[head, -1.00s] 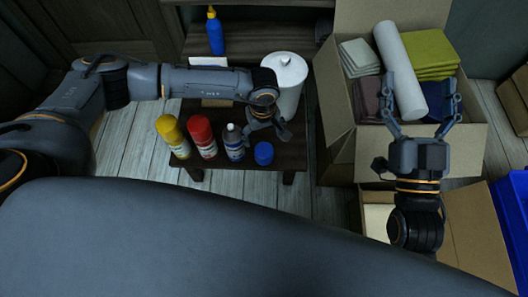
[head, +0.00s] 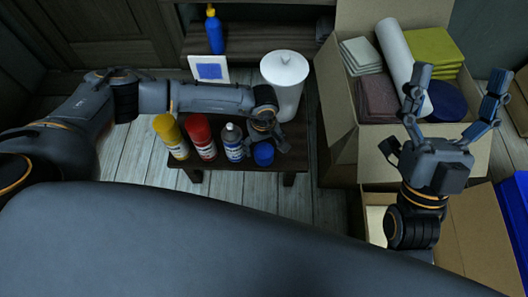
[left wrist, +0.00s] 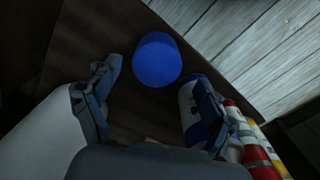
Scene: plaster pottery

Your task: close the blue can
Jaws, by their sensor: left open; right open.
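A can with a blue and white label and a grey top (head: 233,142) stands upright on the small dark table (head: 215,180), right of the red can. It also shows in the left wrist view (left wrist: 187,102). A loose blue cap (head: 263,154) sits on the table just right of it and shows in the left wrist view (left wrist: 157,62). My left gripper (head: 268,138) is open and empty, just behind and above the blue cap. In the left wrist view the cap lies ahead, between the fingertips. My right gripper (head: 455,100) is open and empty in front of the cardboard box.
A yellow can (head: 171,136) and a red can (head: 200,137) stand left of the blue can. A white lidded canister (head: 288,75) stands close behind my left gripper. A cardboard box (head: 340,100) with towels is at right. A blue bottle (head: 214,35) stands on the shelf behind.

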